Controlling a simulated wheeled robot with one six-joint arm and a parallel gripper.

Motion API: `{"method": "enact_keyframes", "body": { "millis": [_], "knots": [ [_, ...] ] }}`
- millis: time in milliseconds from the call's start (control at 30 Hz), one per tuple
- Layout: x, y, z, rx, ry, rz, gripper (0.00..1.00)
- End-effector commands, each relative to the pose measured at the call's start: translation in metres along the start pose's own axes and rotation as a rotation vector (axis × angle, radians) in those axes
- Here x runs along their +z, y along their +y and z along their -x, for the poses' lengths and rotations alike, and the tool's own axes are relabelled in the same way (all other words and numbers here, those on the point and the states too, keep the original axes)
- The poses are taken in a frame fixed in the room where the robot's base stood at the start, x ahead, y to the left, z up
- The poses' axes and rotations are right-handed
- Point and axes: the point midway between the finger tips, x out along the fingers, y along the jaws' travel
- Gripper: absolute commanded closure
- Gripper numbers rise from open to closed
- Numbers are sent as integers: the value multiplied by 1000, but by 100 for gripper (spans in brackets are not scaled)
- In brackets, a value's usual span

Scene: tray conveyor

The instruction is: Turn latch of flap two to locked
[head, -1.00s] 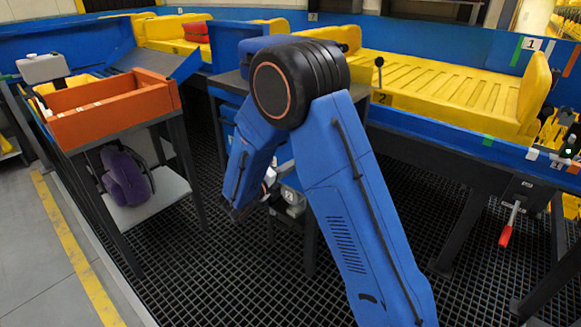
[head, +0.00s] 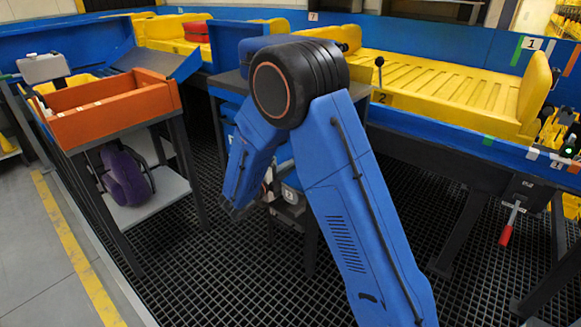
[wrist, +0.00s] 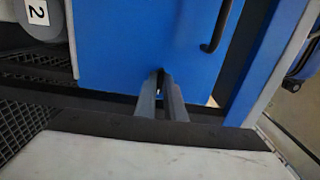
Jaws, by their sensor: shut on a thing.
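The wrist view shows a blue flap panel (wrist: 130,45) straight ahead. A white plate marked 2 (wrist: 37,12) is on a grey rounded part to its upper left. My gripper (wrist: 163,82) reaches the lower part of the panel. Its two fingers are nearly together, closed on a small part taken to be the latch, which they mostly hide. Which way the latch is turned cannot be told. In the head view my blue arm covers most of this place; a small number plate (head: 290,196) shows beside my wrist.
A black handle (wrist: 218,28) stands out at the panel's right. A pale ledge (wrist: 130,160) lies below the fingers. The head view shows an orange tray (head: 112,120) on a stand, a yellow conveyor (head: 440,85) and a red-handled lever (head: 506,235). Grated floor lies between.

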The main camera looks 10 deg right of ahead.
Motion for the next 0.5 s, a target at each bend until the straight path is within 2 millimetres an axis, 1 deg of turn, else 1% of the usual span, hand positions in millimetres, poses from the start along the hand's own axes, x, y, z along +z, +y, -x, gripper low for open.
{"method": "enact_keyframes", "body": {
  "millis": [133, 167, 200, 233, 500],
  "knots": [
    [1, 0, 0, 1, -2, 1, 100],
    [1, 0, 0, 1, -2, 0, 88],
    [1, 0, 0, 1, -2, 0, 79],
    [1, 0, 0, 1, -2, 0, 72],
    [0, 0, 0, 0, -1, 0, 72]
  ]
}}
